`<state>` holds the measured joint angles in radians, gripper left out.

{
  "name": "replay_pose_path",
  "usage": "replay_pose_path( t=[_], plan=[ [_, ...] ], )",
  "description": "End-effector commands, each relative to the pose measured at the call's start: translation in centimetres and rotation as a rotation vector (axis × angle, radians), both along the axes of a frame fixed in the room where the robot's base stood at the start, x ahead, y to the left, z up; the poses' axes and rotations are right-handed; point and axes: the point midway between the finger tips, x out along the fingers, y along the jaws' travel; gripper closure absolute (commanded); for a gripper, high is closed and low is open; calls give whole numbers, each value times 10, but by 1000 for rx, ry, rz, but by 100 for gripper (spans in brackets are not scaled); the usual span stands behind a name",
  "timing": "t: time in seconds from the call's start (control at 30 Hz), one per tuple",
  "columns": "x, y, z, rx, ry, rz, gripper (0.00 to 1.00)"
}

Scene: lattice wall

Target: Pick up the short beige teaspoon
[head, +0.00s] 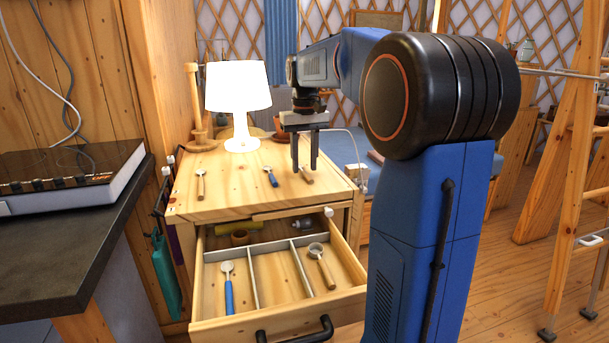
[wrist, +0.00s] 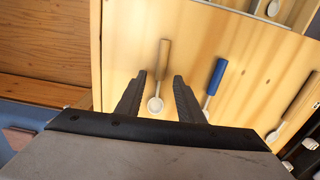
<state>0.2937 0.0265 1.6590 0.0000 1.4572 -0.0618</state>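The short beige teaspoon (wrist: 164,55) lies on the wooden cabinet top, its pale bowl and wooden handle showing between my fingers in the wrist view. In the head view, its handle (head: 307,175) shows by my fingertips, with the rest partly hidden. My gripper (head: 304,168) points down over it, open and empty. In the wrist view, the fingers (wrist: 159,76) stand on either side of the spoon. I cannot tell the exact height of the tips above the top.
A blue-handled spoon (head: 271,177) lies beside it, and a longer wooden-handled spoon (head: 200,185) farther left. A white lamp (head: 240,95) stands behind. Below, an open divided drawer (head: 272,278) holds another blue-handled spoon (head: 228,287) and a wooden-handled utensil (head: 322,266).

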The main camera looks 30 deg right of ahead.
Motion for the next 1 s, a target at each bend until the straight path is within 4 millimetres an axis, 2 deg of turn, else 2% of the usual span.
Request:
replay_pose_path(
  t=[0.13, 0.37, 0.4, 0.53, 1.0],
  plan=[
    [0, 0, -11, 0, -1, 0, 66],
    [0, 0, -12, 0, -1, 0, 66],
    [0, 0, -12, 0, -1, 0, 70],
    [0, 0, -12, 0, -1, 0, 100],
    [0, 0, -6, -1, -3, 0, 100]
  ],
)
